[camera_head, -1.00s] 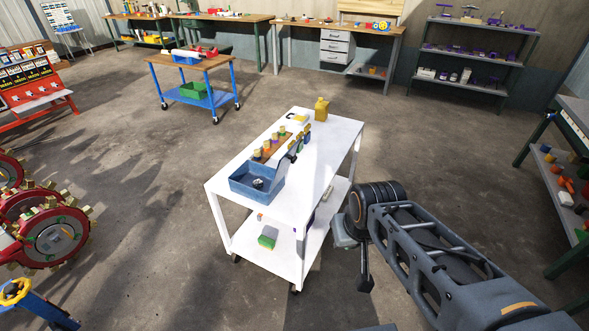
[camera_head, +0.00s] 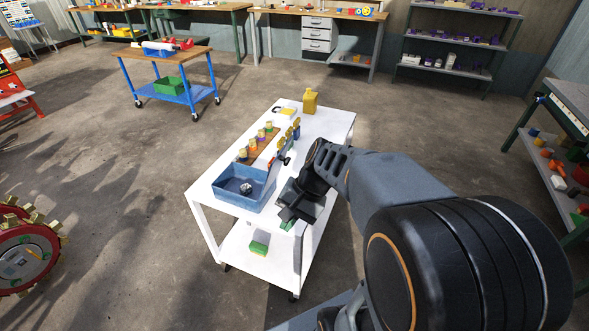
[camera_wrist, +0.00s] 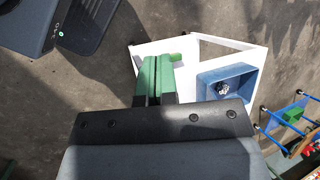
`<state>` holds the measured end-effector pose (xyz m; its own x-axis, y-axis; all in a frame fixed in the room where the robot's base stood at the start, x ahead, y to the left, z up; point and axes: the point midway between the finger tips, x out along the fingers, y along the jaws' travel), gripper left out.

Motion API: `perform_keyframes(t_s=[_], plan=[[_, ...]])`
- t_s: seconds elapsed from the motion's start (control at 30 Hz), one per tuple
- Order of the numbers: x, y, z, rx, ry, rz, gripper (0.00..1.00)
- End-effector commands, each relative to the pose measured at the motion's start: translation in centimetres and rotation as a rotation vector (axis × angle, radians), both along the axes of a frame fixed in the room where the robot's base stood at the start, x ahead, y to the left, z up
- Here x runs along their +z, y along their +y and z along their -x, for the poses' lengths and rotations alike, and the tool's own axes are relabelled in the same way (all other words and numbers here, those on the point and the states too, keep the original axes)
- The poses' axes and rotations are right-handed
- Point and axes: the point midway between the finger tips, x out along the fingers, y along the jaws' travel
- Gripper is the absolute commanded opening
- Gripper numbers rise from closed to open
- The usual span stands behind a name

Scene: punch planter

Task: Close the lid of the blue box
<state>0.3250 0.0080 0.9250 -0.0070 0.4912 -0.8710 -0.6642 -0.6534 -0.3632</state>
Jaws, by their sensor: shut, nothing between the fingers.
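The blue box (camera_head: 228,200) stands open on the near end of the white cart's top, with a small dark-and-white object (camera_head: 246,188) inside. A blue panel (camera_head: 272,180), seemingly its lid, stands raised along the box's right side, seen nearly edge-on. My gripper (camera_head: 287,222) is just right of the box and lid, beside the cart's right edge; I cannot tell whether it touches the lid. In the wrist view my gripper (camera_wrist: 156,62) has its green fingers shut and empty, pointing past the box (camera_wrist: 205,87); the lid is not clear there.
The white cart (camera_head: 335,122) also carries a wooden rack (camera_head: 252,154) with several pegs, and a yellow bottle (camera_head: 310,101) at the far end. A green block (camera_head: 259,248) lies on its lower shelf. A blue-legged table (camera_head: 190,60) stands behind.

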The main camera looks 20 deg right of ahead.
Motion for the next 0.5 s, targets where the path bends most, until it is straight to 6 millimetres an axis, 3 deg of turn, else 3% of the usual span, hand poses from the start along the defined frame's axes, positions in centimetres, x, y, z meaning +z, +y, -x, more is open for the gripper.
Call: perform_keyframes(t_s=[0.03, 0.17, 0.3, 0.5], plan=[[-2.5, -0.6, -1.4, -0.141, 0.091, -0.143, 0.0], [-4.0, -3.1, -5.5, -0.467, 0.261, -0.547, 0.0], [-5.0, -8.8, -9.2, -0.722, 0.344, -0.951, 0.0], [-6.4, -17.2, -11.0, -0.904, 0.336, -1.364, 0.0]])
